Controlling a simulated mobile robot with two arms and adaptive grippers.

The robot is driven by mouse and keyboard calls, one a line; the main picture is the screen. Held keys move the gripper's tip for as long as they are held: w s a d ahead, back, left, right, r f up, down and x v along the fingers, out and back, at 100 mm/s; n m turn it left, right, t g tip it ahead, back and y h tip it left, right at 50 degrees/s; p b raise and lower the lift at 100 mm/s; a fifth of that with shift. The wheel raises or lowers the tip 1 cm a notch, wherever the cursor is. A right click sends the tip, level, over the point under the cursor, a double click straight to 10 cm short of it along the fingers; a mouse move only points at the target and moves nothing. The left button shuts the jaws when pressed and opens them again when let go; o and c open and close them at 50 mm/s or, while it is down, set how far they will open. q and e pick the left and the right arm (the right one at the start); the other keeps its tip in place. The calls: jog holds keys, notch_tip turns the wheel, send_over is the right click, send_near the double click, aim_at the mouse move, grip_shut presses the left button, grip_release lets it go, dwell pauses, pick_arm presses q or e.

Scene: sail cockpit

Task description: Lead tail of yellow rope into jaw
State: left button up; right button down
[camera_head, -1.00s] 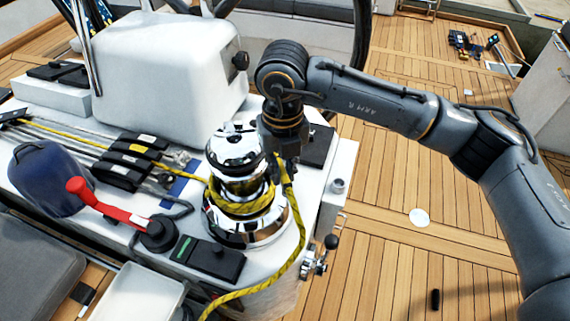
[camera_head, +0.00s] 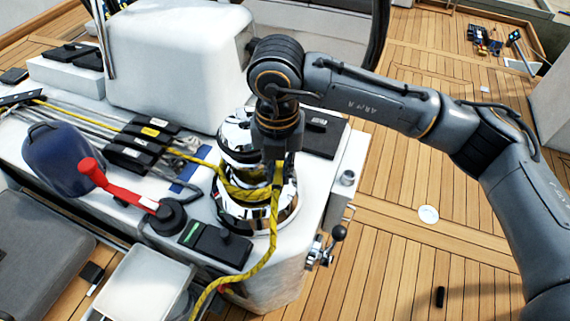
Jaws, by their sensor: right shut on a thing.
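The yellow rope (camera_head: 268,240) wraps around the chrome winch (camera_head: 228,212) on the white console. Its tail goes up to my right gripper (camera_head: 278,168) and hangs down over the console's front side to the lower left. My right gripper points down at the near right side of the winch and is shut on the tail. It covers part of the winch's upper drum, so the jaw at the top cannot be made out. My left gripper is not in view.
A red-handled lever (camera_head: 125,195) and a black panel (camera_head: 215,245) are left of the winch. Black rope clutches (camera_head: 140,143) and a blue bag (camera_head: 58,155) are farther left. A small crank (camera_head: 325,248) sticks out on the console's right side.

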jog(key=shift+s+a+m, duration=0.35)
jog(key=shift+a+m, duration=0.1)
jog(key=shift+m, duration=0.15)
jog(key=shift+s+a+m, duration=0.3)
jog(key=shift+a+m, duration=0.25)
jog(key=shift+m, duration=0.05)
jog(key=shift+s+a+m, duration=0.25)
jog(key=shift+a+m, duration=0.3)
jog(key=shift+m, duration=0.05)
jog(key=c, duration=0.8)
grip_release()
jog(key=shift+o, duration=0.2)
jog(key=shift+d+r, duration=0.1)
jog(key=shift+r, duration=0.05)
notch_tip(320, 180, up, 9)
jog(key=p, duration=0.3)
jog(key=shift+p, duration=0.3)
